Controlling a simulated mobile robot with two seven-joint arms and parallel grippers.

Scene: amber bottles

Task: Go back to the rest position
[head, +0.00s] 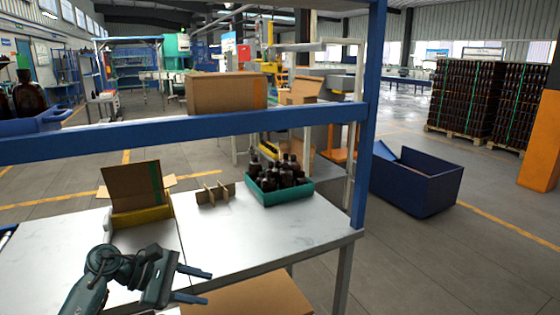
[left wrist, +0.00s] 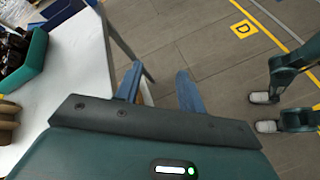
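A teal crate (head: 283,194) with several amber bottles (head: 286,172) stands on the table, apart from the gripper. The crate also shows at the left of the left wrist view (left wrist: 32,62). My right gripper is not in view.
An open cardboard box (head: 132,187) and a cardboard divider (head: 215,194) stand on the table. A blue shelf beam (head: 200,128) crosses above, carrying a closed carton (head: 226,92). A blue bin (head: 415,182) stands on the floor at right, with open floor around it.

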